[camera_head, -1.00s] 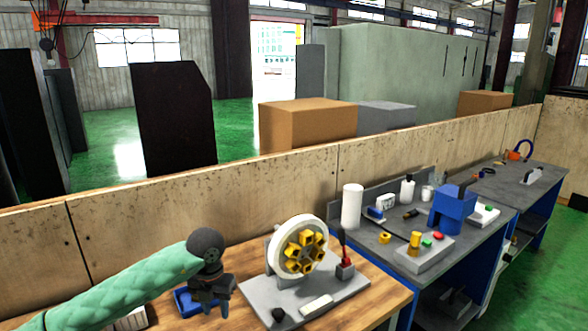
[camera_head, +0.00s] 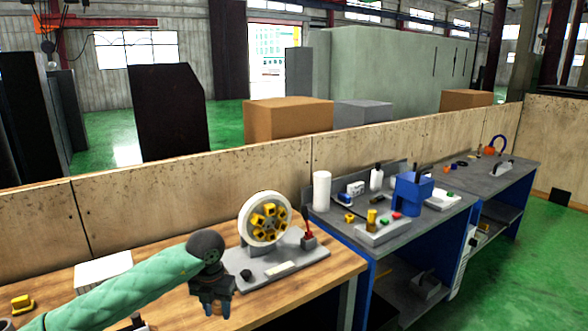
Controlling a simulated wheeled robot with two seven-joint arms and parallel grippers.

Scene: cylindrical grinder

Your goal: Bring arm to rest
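My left arm, in a green quilted sleeve, comes in from the lower left. My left gripper (camera_head: 217,304) hangs pointing down at the front edge of the wooden table (camera_head: 325,272). Its dark fingers look apart, with nothing seen between them. The grinder (camera_head: 265,218), a white wheel with yellow parts on a grey base, stands on the table just right of and behind the gripper. My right arm and gripper do not show.
A white box (camera_head: 103,269) and a yellow part (camera_head: 22,303) lie on the table's left side. A grey bench (camera_head: 440,210) with a blue device (camera_head: 411,193) and several small items stands to the right. A wooden partition (camera_head: 150,218) runs behind. Green floor (camera_head: 530,270) is clear at right.

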